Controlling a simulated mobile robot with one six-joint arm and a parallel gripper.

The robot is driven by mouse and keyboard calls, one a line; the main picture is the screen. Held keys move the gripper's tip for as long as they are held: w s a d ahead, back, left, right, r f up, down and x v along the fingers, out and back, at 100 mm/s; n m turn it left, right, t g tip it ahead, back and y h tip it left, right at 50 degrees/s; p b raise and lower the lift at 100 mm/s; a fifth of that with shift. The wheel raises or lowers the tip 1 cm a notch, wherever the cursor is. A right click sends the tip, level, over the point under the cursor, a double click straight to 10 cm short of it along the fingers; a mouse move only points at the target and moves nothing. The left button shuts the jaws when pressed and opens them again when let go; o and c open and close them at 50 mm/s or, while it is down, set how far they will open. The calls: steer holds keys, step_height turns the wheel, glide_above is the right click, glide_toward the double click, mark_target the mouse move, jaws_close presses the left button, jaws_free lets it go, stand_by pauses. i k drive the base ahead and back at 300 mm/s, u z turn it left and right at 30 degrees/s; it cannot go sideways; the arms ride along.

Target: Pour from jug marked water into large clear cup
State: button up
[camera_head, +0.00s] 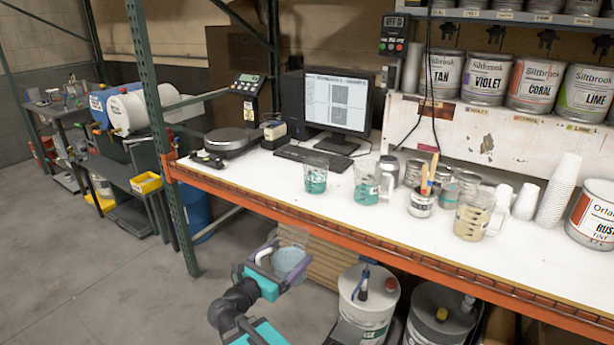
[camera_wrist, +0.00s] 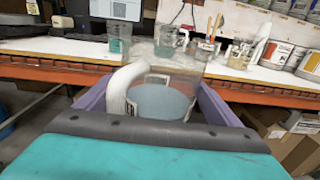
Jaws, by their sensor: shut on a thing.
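My gripper (camera_head: 278,262), with purple fingers, is shut on a clear jug (camera_head: 293,258) in front of the bench's front edge. The wrist view shows this jug (camera_wrist: 182,80) between the fingers, with its thick white handle towards me and pale blue liquid inside. It looks roughly upright; its label is too small to read. A clear cup (camera_head: 316,177) with teal content stands on the bench. Right of it stands a clear handled vessel (camera_head: 366,184), also with teal content. A clear handled jug (camera_head: 473,216) with beige content stands further right. I cannot tell which is the large clear cup.
The white bench (camera_head: 270,180) has an orange front beam (camera_head: 330,225) and a green post (camera_head: 158,130) at left. A can with brushes (camera_head: 421,204), stacked white cups (camera_head: 558,190) and a monitor (camera_head: 340,100) stand on it. Lidded buckets (camera_head: 368,300) are below.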

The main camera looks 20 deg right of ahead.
mark_target(315, 169)
steer(key=u, duration=0.1)
steer(key=i, duration=0.75)
steer(key=u, duration=1.45)
